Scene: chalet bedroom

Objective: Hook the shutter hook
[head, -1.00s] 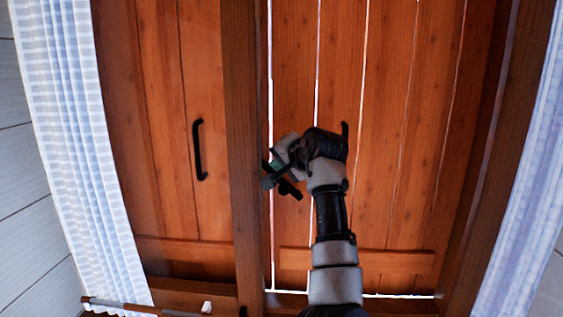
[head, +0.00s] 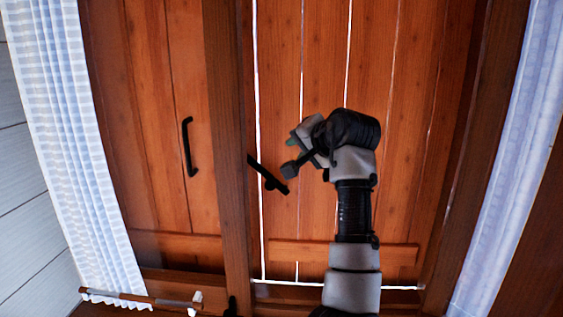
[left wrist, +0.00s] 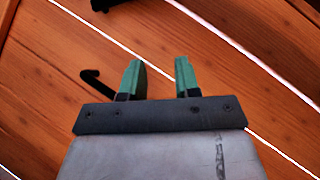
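The black shutter hook (head: 267,176) hangs at the centre post (head: 228,150) and slants down to the right across the right shutter (head: 325,90). Both shutters stand closed or nearly so, with bright light through the gaps. My right gripper is not seen.
The left shutter (head: 150,120) carries a black handle (head: 188,147). Pale curtains hang at the left (head: 70,140) and right (head: 515,150). A brown rod (head: 140,298) lies near the sill at lower left. A black part at the top of the wrist view (left wrist: 105,3) is cut off.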

